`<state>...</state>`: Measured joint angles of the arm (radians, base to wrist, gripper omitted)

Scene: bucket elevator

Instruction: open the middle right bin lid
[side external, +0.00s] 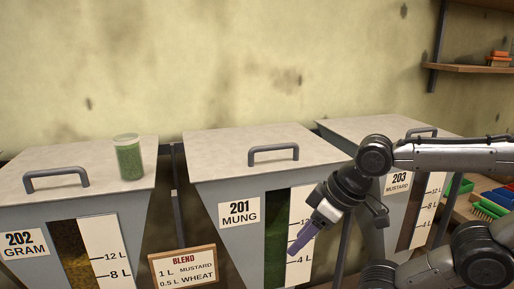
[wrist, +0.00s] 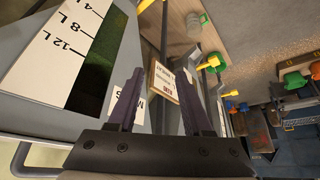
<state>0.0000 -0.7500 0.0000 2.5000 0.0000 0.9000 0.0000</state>
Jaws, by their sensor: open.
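Three grey bins stand in a row in the side view, each with a flat pale lid and a grey bar handle. The middle bin (side external: 235,225) is labelled 201 MUNG; its lid (side external: 225,165) is down, with its handle (side external: 273,153) on top. The right bin (side external: 397,185) is labelled 203 MUSTARD; its lid (side external: 365,130) is down and partly hidden by my arm. My gripper (side external: 301,238) is open and empty, pointing down in front of the middle bin's scale, below lid height. In the wrist view the open fingers (wrist: 158,76) show nothing between them but background.
The left bin (side external: 90,235), 202 GRAM, has a jar of green contents (side external: 128,158) on its lid. A BLEND sign (side external: 184,268) stands between the left and middle bins. Shelves and coloured trays (side external: 492,200) are at the right. Space above the middle lid is clear.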

